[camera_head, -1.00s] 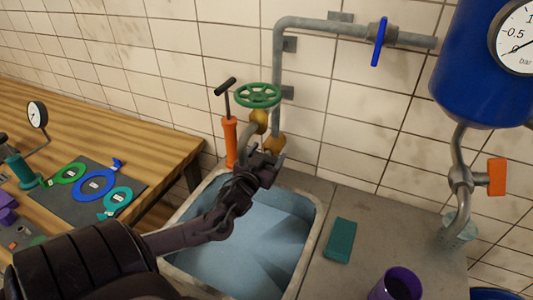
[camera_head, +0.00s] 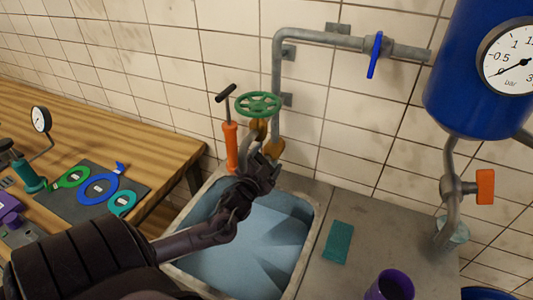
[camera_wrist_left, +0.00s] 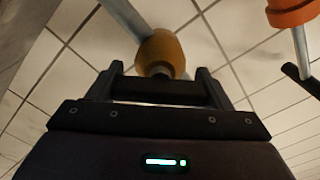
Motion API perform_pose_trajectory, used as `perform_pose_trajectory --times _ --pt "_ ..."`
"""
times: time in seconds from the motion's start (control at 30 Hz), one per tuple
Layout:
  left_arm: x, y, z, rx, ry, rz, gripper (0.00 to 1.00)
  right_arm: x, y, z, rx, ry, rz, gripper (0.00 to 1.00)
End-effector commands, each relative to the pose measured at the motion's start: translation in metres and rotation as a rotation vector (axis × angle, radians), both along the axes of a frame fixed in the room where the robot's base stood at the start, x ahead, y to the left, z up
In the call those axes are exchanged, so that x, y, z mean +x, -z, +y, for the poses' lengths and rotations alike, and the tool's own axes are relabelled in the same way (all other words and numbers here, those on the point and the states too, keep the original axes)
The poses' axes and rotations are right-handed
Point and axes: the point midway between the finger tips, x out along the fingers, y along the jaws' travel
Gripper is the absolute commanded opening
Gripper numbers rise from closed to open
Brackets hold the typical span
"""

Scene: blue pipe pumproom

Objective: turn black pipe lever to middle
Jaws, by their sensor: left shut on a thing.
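My left gripper (camera_head: 266,168) is over the back of the sink, just below the brass fittings at the foot of the grey pipe (camera_head: 278,95). In the left wrist view, its two fingers (camera_wrist_left: 160,85) stand apart with a dark bar (camera_wrist_left: 160,93) spanning between them. This bar appears to be the black pipe lever, gripped between the fingers. A brass knob (camera_wrist_left: 160,52) is just beyond the bar. In the head view the lever is not clearly distinct from the dark gripper, so its angle cannot be told. My right gripper is not in view.
A green handwheel (camera_head: 258,104) and an orange pump (camera_head: 231,147) with a black T-handle stand close behind my gripper. A blue lever (camera_head: 374,55) is on the upper pipe. The sink (camera_head: 309,237) lies below. A teal sponge (camera_head: 338,242) and purple cup (camera_head: 392,285) are right.

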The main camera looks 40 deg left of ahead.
Motion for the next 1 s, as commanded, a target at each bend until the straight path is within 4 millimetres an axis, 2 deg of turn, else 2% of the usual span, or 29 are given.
perform_pose_trajectory --times 0.5,0.53,0.67,0.7,1.0 --pt "0.0002 -0.0002 -0.0004 0.021 0.001 0.005 0.5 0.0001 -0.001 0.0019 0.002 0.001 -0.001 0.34" --pt "0.0001 -0.0002 -0.0005 0.021 0.001 0.005 0.75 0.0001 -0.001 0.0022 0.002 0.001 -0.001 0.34" --pt "0.0001 -0.0002 -0.0004 0.02 0.001 0.005 0.92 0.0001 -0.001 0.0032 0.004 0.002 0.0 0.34" --pt "0.0001 -0.0001 -0.0003 0.02 0.001 0.006 0.95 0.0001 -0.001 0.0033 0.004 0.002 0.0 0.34" --pt "-0.0022 0.0008 -0.0009 0.02 0.001 0.007 0.95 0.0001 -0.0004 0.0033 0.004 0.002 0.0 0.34"
